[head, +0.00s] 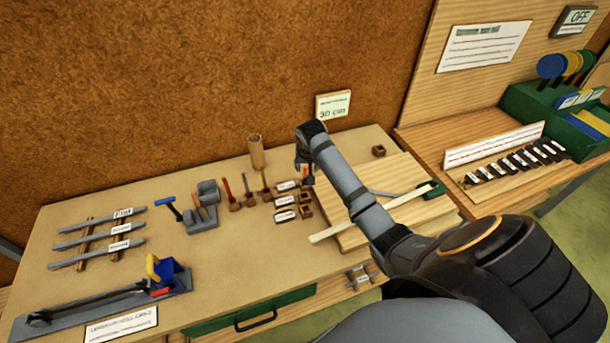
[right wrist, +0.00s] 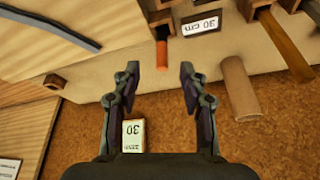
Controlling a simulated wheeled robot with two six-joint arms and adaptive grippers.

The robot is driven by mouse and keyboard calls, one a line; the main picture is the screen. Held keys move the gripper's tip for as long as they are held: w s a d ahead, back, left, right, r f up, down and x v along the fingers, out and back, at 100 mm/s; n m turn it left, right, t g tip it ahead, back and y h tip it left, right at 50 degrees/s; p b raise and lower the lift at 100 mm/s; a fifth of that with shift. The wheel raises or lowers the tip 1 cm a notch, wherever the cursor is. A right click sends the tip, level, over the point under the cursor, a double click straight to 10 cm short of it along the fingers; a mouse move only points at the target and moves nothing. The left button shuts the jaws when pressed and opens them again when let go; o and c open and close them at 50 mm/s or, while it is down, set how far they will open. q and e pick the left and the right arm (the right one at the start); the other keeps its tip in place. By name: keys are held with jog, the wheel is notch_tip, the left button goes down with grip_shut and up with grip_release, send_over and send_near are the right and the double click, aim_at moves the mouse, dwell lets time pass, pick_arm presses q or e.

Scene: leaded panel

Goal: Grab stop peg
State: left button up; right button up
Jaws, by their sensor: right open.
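An orange-red peg (right wrist: 162,53) stands in a small wooden block (right wrist: 158,18) beside a white label reading 30 cm in the right wrist view. In the head view the peg (head: 307,180) shows just below my right gripper (head: 303,168). My right gripper (right wrist: 160,82) is open and empty, pointing down with the peg lying between the lines of its two fingers. Whether a finger touches the peg cannot be told. More small wooden blocks (head: 306,211) stand in a row with white labels. My left gripper is not in view.
A wooden cylinder (head: 256,152) and several upright tools (head: 248,188) stand left of the gripper. A wooden board (head: 350,235) with a pale strip (head: 372,214) lies right, partly behind my arm. A 30 cm sign (head: 333,104) is at the back wall.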

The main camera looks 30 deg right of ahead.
aim_at(306, 171)
jog(key=x, duration=0.3)
jog(key=shift+w+d+r, duration=0.1)
jog(key=shift+d+r, duration=0.05)
jog(key=shift+d, duration=0.05)
jog(key=p+x, duration=0.1)
jog(key=x, duration=0.2)
jog(key=shift+w+a+r+p, duration=0.1)
jog(key=shift+w+p, duration=0.2)
jog(key=shift+p, duration=0.05)
jog(key=x, duration=0.2)
jog(key=shift+w+f, duration=0.1)
jog(key=shift+f, duration=0.3)
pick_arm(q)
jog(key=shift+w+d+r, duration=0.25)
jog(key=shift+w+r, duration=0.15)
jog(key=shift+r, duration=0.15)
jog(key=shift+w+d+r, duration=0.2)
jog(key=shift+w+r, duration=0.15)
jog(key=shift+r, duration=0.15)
pick_arm(e)
grip_shut()
